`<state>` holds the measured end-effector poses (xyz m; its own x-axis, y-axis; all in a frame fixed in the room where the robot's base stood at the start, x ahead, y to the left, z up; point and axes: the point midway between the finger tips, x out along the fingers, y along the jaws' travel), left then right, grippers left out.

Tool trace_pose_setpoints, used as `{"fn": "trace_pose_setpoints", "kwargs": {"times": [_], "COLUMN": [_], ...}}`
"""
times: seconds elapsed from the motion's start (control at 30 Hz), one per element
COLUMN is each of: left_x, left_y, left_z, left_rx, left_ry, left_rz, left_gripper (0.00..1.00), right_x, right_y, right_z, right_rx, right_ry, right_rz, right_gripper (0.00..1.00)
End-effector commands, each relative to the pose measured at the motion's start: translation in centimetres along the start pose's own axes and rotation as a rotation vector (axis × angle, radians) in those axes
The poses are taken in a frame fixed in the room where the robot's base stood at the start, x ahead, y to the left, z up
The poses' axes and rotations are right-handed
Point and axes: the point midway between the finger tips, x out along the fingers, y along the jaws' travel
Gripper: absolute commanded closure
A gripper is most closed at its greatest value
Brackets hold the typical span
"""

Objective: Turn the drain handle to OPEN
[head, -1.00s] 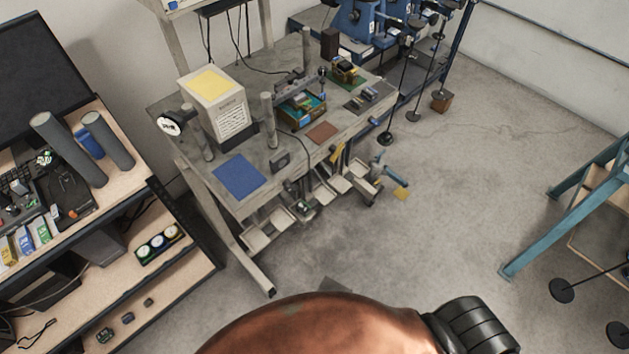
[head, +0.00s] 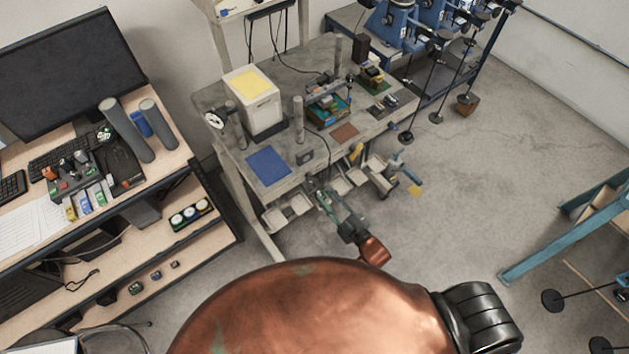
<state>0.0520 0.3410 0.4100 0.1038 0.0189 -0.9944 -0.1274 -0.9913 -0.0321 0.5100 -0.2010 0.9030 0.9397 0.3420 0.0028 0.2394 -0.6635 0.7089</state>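A teal-blue pipe fitting (head: 402,174) stands out at the right front of the grey workbench, with a yellow tag (head: 415,190) beside it. A small yellow piece (head: 355,152) sits at the bench's front edge. I cannot tell which of these is the drain handle, and no OPEN mark is readable. My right gripper (head: 327,199), dark and greenish behind a copper wrist, points up-left toward the bench front near the pale trays. It appears apart from the blue fitting. Its fingers are too small to tell open or shut. My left gripper is not in view.
The grey workbench (head: 225,100) holds a white box, a blue mat and upright posts. A wooden desk (head: 180,155) with a monitor stands left. Blue lever machines (head: 395,25) stand behind. A teal frame (head: 535,252) stands right. The floor (head: 470,180) between is clear.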

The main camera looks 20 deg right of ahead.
Motion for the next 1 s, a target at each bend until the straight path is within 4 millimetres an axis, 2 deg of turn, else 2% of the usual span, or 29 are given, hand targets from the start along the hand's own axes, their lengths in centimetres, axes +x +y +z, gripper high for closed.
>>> {"fn": "trace_pose_setpoints", "kwargs": {"times": [0.3, 0.43, 0.6, 0.83, 1.0], "left_x": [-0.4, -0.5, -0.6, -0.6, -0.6], "left_y": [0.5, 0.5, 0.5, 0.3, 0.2], "left_z": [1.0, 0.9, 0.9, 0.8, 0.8], "left_rx": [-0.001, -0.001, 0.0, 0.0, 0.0], "left_ry": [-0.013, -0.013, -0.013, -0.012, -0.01], "left_rz": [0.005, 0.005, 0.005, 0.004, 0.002], "left_gripper": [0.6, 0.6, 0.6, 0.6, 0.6], "right_x": [4.9, 6.4, 7.2, 7.2, 7.2], "right_y": [0.0, 0.0, -0.1, -0.1, -0.1], "right_z": [-0.1, 0.0, 0.1, 0.1, 0.1], "right_rx": [0.002, 0.002, 0.002, 0.002, 0.002], "right_ry": [0.001, -0.001, -0.002, -0.002, -0.002], "right_rz": [0.0, 0.0, -0.002, -0.001, -0.001], "right_gripper": [0.71, 0.71, 0.71, 0.71, 0.82]}}
